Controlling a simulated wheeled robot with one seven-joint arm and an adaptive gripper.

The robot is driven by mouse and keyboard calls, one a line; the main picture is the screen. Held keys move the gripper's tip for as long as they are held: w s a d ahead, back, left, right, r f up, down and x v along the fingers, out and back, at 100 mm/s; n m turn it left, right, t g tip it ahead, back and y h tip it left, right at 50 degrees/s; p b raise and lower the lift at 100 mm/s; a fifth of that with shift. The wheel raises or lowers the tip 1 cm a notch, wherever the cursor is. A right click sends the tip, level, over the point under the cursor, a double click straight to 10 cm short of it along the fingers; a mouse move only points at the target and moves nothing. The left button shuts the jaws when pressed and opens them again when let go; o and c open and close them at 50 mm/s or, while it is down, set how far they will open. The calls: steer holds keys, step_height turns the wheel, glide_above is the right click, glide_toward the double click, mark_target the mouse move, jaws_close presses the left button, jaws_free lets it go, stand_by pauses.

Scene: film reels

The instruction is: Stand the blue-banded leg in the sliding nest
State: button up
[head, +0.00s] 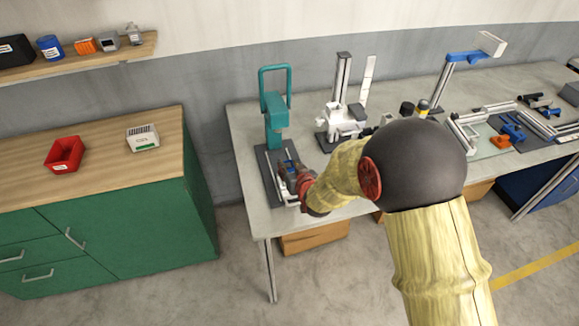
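My gripper (289,174) is at the front of the teal press (276,120), low over the press's dark base plate (264,165). My wrist, with a red part, covers much of this spot. A light metal fixture with rails (284,197) shows on the plate beside and below the gripper; it looks like the sliding nest, but it is mostly hidden. A small blue patch (289,154) shows just behind the fingers; I cannot tell whether it is the leg's blue band. The leg itself is not clearly visible. The fingers are too small to read as open or shut.
A white device (342,120) with an upright column stands right of the press. A blue-armed stand (460,58) and framed fixtures are farther right. A green cabinet (168,215) with a red bin (64,154) and a white box (142,138) stands left, across a gap.

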steer(key=o, duration=0.3)
steer(key=shift+o, duration=0.2)
steer(key=shift+r, duration=0.15)
steer(key=shift+s+r, duration=0.1)
steer(key=shift+r, duration=0.05)
steer(key=s+d+r+m+g+h+p, duration=0.1)
steer(key=s+d+r, duration=0.6)
steer(key=s+r, duration=0.2)
steer(key=s+d+r+m+g+h+p, duration=0.1)
steer(key=s+d+r+g+h, duration=0.1)
steer(key=s+d+r, duration=0.65)
steer(key=s+d+r+g, duration=0.1)
steer(key=s+d+r, duration=0.1)
steer(key=s, duration=0.8)
steer(key=s+d+r+g, duration=0.2)
steer(key=s+r, duration=0.1)
steer(key=s, duration=0.7)
steer(key=shift+s+r+m+h, duration=0.2)
steer(key=shift+r+m+h, duration=0.15)
steer(key=shift+m+h, duration=0.05)
